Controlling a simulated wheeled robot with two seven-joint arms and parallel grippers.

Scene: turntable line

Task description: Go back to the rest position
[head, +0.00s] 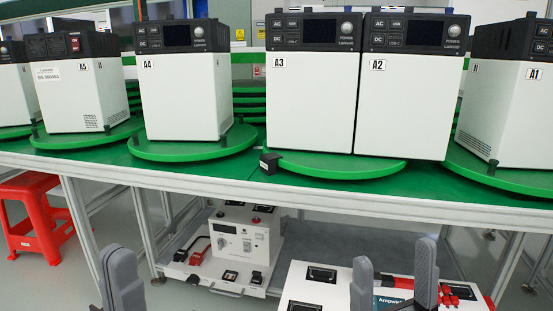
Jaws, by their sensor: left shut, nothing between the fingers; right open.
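My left gripper (121,275) shows at the bottom left, in front of the table legs. Its dark grey fingers are shut with nothing held. My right gripper (395,268) shows at the bottom right. Its two grey fingers stand upright and apart, open, with a white equipment panel (315,293) seen behind and between them. Both grippers are below the level of the table top and touch none of the units on it. The wrists and most of both arms are out of the picture.
A green-topped line table (228,171) spans the view. White power units A5 (80,100), A4 (185,95), A3 (310,100), A2 (405,105) and A1 (510,120) stand on green turntables. A white test box (240,240) sits below. A red stool (38,215) stands left.

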